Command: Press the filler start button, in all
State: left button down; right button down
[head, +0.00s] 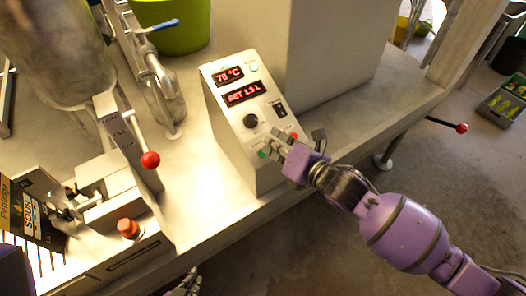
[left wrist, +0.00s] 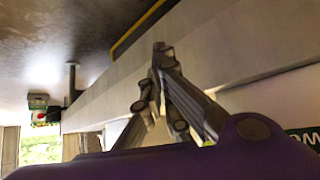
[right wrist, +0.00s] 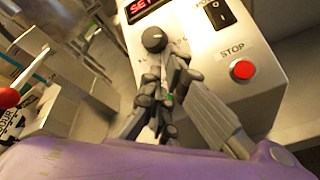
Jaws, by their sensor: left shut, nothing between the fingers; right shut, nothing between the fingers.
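The filler's control box (head: 236,112) stands on the metal bench and has lit red displays. Its green button (head: 263,154), probably the start button, sits low on the face; in the right wrist view a bit of green (right wrist: 169,99) shows between my fingers. My right gripper (head: 272,147) is shut and empty, with its fingertips at the green button; I cannot tell whether they touch it. The red STOP button (right wrist: 242,70) is to the right. My left gripper (head: 188,284) is shut and empty at the bottom edge of the head view, away from the box.
A black knob (head: 250,121) and a black switch (head: 280,107) are on the box face. A green bucket (head: 180,28) stands behind.

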pick_arm(q)
jog(key=shift+s+a, duration=0.1)
jog(key=shift+s, duration=0.05)
jog(key=shift+s+a+f, duration=0.25)
jog(key=shift+s+f, duration=0.15)
jog(key=shift+s, duration=0.25)
jog(key=shift+w+r, duration=0.1)
jog(key=shift+w, duration=0.1)
pick_arm(e)
jog(key=shift+w+f, duration=0.1)
jog(key=shift+f, duration=0.15)
jog(key=shift+a+f, duration=0.1)
jog(key=shift+f, duration=0.05)
pick_arm(q)
jog(key=shift+w+d, duration=0.25)
jog(key=shift+w, duration=0.05)
jog(key=shift+s, duration=0.1)
